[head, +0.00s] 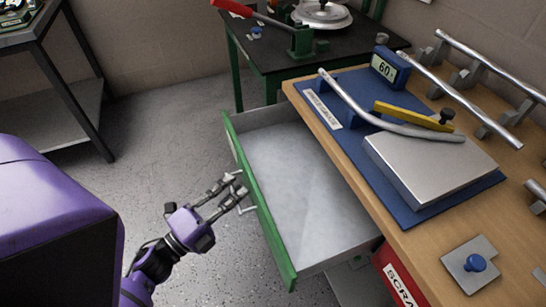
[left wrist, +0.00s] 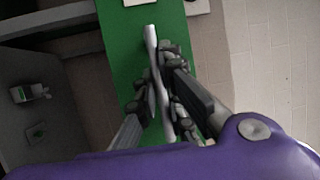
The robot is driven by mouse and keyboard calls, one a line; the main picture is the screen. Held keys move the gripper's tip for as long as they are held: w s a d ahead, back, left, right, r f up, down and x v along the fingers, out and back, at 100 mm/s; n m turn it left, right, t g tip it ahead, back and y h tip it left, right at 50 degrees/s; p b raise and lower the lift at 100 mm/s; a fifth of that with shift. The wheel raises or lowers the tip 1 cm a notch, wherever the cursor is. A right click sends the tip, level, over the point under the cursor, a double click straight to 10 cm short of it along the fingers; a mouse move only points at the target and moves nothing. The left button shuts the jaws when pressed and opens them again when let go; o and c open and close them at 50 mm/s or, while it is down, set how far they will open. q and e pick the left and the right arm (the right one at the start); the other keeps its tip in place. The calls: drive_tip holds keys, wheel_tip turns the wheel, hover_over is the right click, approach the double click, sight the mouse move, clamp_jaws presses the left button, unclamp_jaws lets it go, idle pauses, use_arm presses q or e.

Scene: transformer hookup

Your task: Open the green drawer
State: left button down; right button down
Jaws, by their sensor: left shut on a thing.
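The green drawer (head: 262,205) is pulled well out from under the wooden bench, and its pale, empty inside shows in the head view. Its green front also fills the middle of the left wrist view (left wrist: 122,60). A light metal bar handle (left wrist: 151,50) stands on that front. My left gripper (head: 238,190) is at the handle, with its fingers closed on either side of it. In the left wrist view the gripper (left wrist: 158,88) has the bar between its fingers. My right gripper is not in view.
The wooden bench (head: 340,165) carries a blue mat, a metal plate, bent tubes and a blue display (head: 390,67). A red scrap bin (head: 396,280) is below its front edge. A dark table with green legs (head: 268,68) stands behind. Grey floor left of the drawer is clear.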

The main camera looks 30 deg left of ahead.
use_arm(q)
drive_tip(key=s+a, duration=0.6)
drive_tip(key=s, duration=0.1)
drive_tip(key=shift+s+b, duration=0.4)
drive_tip(key=shift+b, duration=0.05)
drive_tip(key=shift+f, duration=0.1)
drive_tip(key=c, duration=1.8)
unclamp_jaws()
drive_tip(key=shift+c, duration=0.2)
drive_tip(key=v, duration=1.2)
